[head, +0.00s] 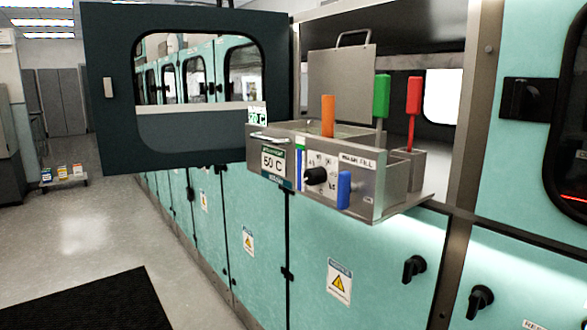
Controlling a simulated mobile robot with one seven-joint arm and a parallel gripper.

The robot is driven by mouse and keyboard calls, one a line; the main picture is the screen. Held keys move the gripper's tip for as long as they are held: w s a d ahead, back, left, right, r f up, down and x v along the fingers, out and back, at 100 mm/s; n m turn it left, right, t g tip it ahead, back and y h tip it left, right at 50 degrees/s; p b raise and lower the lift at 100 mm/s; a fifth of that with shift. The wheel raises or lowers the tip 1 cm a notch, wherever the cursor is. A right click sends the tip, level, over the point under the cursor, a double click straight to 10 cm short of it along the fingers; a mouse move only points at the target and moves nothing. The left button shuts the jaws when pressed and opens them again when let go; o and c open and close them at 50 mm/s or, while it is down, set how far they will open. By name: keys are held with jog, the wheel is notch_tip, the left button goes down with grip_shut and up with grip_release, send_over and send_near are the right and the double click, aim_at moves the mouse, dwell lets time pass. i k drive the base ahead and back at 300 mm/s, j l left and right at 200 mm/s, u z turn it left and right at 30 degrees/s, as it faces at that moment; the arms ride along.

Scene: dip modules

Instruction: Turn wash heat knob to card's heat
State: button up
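The wash heat knob (316,176) is a black knob on a pale dial plate, on the front of the grey metal wash module. Small numbers surround it; I cannot read them all or tell where its pointer stands. A white card (272,162) reading "50 °C" with a green heading is on the module front, left of the knob. A smaller green and white tag (257,113), only partly readable, stands at the module's upper left corner. My gripper is not in view.
The module (395,205) juts from an open bay. A blue handle (344,190) sits just right of the knob. Orange (328,116), green (381,96) and red (413,95) upright pieces rise above. A dark windowed door (185,140) hangs open at left.

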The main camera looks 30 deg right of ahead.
aim_at(318, 175)
jog(key=i+j+z, duration=0.25)
jog(key=z, duration=0.2)
jog(key=i+j+z, duration=0.15)
jog(key=j+z, duration=0.3)
jog(key=i+j+z, duration=0.15)
jog(key=j+z, duration=0.15)
jog(key=z, duration=0.15)
